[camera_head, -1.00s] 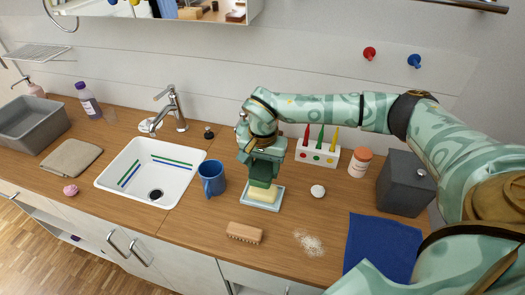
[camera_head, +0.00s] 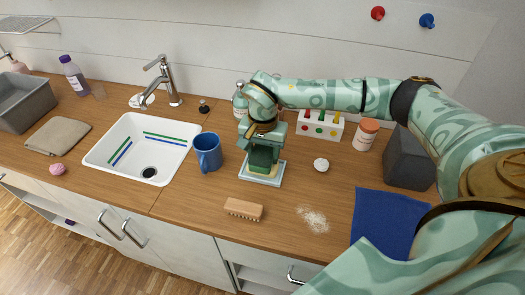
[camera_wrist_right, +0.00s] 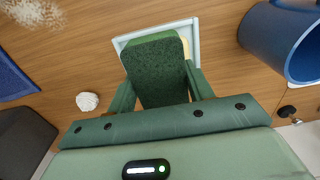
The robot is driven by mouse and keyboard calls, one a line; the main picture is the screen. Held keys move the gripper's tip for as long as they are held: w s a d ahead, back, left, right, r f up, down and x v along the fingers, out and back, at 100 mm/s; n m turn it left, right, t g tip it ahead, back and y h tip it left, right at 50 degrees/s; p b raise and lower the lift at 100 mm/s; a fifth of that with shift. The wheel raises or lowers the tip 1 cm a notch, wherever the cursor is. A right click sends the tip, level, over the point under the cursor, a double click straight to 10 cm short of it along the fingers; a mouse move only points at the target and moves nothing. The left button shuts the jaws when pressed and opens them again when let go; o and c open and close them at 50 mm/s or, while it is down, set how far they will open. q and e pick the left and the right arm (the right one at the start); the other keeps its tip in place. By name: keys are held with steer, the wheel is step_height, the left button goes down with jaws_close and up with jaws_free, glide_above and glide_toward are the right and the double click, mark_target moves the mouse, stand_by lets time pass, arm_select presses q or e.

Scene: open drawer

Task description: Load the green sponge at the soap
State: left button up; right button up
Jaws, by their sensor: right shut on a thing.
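My right gripper (camera_head: 263,150) is shut on the green sponge (camera_head: 262,160), which hangs below its fingers. In the right wrist view the sponge (camera_wrist_right: 158,65) is a dark green speckled block between the fingers. A light blue-grey dish (camera_head: 247,179) lies on the counter directly below. The pale yellow soap (camera_wrist_right: 184,44) on it shows only as a sliver beside the sponge; the rest is hidden. The sponge is over the soap, at or very close to its top; I cannot tell whether they touch. My left gripper is not in view.
A blue mug (camera_head: 207,153) stands left of the dish. A wooden brush (camera_head: 243,209) lies in front, and a white round thing (camera_head: 321,165) lies to the right. A blue cloth (camera_head: 382,222), white powder (camera_head: 313,219), a white holder (camera_head: 320,128) and a sink (camera_head: 135,150) are around.

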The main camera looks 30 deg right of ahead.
mark_target(263, 152)
steer(key=shift+f, duration=0.5)
stand_by(0.8)
steer(key=shift+s+f, duration=0.1)
stand_by(1.3)
step_height(263, 152, up, 7)
steer(key=p, duration=0.6)
steer(key=shift+p, duration=0.3)
stand_by(0.4)
